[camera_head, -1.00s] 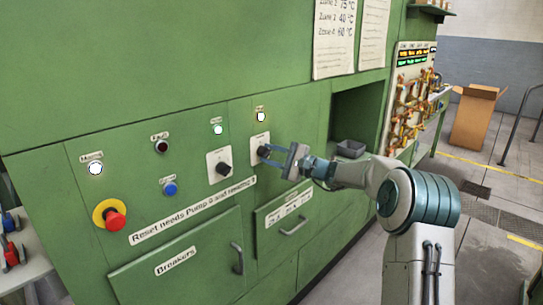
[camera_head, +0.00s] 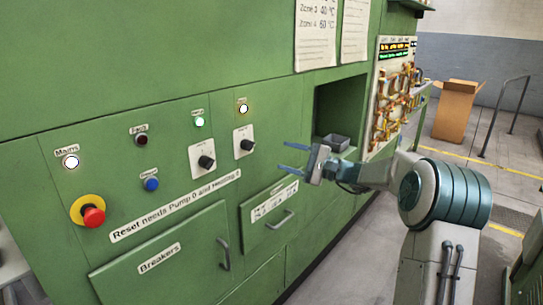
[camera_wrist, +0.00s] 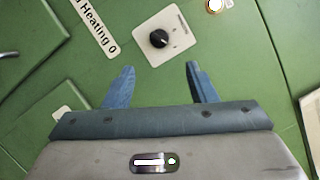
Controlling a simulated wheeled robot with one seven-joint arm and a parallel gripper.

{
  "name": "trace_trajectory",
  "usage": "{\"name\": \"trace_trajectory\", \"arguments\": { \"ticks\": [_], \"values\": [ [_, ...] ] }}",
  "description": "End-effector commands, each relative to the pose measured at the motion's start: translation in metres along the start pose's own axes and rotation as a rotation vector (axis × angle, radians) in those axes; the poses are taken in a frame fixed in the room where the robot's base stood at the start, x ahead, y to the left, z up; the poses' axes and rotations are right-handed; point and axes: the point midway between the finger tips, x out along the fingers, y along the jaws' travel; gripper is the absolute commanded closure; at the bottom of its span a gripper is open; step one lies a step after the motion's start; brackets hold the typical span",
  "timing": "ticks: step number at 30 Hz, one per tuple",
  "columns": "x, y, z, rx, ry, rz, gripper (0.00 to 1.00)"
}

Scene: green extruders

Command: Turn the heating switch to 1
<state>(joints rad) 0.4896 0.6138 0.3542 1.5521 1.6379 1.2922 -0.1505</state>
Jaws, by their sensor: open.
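Two black rotary knobs on pale plates sit on the green panel. The right knob (camera_head: 247,145), below a lamp with a yellowish rim, seems to be the heating switch, though its small label is not readable. It also shows in the wrist view (camera_wrist: 159,39), just beyond my fingertips. Its exact setting cannot be read. The left knob (camera_head: 206,161) is below a green-rimmed lamp. My gripper (camera_head: 282,156) is open and empty, off to the right of the right knob and apart from it; its blue fingers also show in the wrist view (camera_wrist: 160,68).
A red emergency button (camera_head: 93,216) on a yellow ring, a blue button (camera_head: 151,184) and a dark red lamp (camera_head: 141,140) are on the left. The Mains lamp (camera_head: 71,162) is lit white. A recess with a grey tray (camera_head: 336,141) lies right of the knobs.

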Motion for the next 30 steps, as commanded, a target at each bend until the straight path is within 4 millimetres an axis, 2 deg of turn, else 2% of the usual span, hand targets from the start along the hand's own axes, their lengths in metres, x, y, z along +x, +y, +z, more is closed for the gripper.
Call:
{"name": "trace_trajectory", "arguments": {
  "ticks": [3, 6, 20, 23, 27, 30],
  "values": [
    [-0.017, 0.001, -0.001, 0.0, 0.001, 0.0, 0.49],
    [-0.024, 0.0, 0.0, 0.0, -0.001, -0.001, 0.49],
    [-0.027, 0.0, 0.0, 0.0, -0.001, 0.0, 0.49],
    [-0.016, 0.013, 0.021, -0.019, -0.004, 0.094, 0.49],
    [-0.006, 0.052, 0.069, -0.076, 0.007, 0.338, 0.49],
    [-0.011, 0.083, 0.103, -0.132, 0.023, 0.526, 0.49]
  ]
}}
